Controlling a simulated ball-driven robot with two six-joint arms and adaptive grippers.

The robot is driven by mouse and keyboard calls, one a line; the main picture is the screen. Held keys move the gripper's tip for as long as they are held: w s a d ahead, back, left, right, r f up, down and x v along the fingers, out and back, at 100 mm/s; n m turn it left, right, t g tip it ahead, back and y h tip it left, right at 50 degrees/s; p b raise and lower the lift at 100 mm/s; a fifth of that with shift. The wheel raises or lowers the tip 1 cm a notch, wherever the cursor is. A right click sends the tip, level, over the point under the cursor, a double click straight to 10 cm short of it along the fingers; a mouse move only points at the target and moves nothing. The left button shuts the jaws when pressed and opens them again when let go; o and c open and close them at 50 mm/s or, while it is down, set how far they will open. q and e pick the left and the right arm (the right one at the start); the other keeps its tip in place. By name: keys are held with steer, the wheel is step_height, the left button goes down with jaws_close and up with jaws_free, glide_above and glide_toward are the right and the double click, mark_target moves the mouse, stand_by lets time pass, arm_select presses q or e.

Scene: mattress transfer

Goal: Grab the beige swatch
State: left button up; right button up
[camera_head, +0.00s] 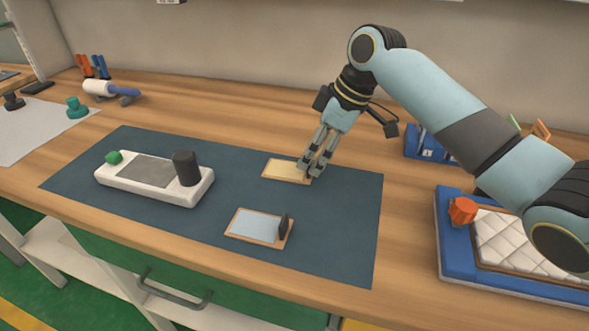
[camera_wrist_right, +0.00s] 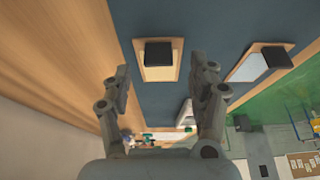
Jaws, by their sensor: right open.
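The beige swatch (camera_head: 284,170) lies in a thin wooden frame on the dark blue mat (camera_head: 200,225). In the right wrist view the beige swatch (camera_wrist_right: 160,73) has a black upright block on it, and it shows ahead of and between my fingers. My right gripper (camera_head: 312,170) is pointed down at the swatch's right end, with its fingers partly covering that end. In the right wrist view the gripper (camera_wrist_right: 161,85) is open with nothing between its fingers. I cannot tell whether the fingertips touch the swatch. My left gripper is not in view.
A light blue swatch (camera_head: 254,225) with a dark block lies nearer the front. A white device (camera_head: 150,185) with a black knob stands on the mat's left. A blue tray (camera_head: 452,262) with a quilted white pad is at right. The mat between swatches is clear.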

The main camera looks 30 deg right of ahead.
mark_target(289, 165)
steer(key=x, duration=0.3)
steer(key=shift+w+f, duration=0.1)
steer(key=shift+f, duration=0.2)
steer(key=shift+c, duration=0.3)
steer(key=c, duration=0.8)
steer(key=shift+o, duration=0.2)
steer(key=shift+r, duration=0.15)
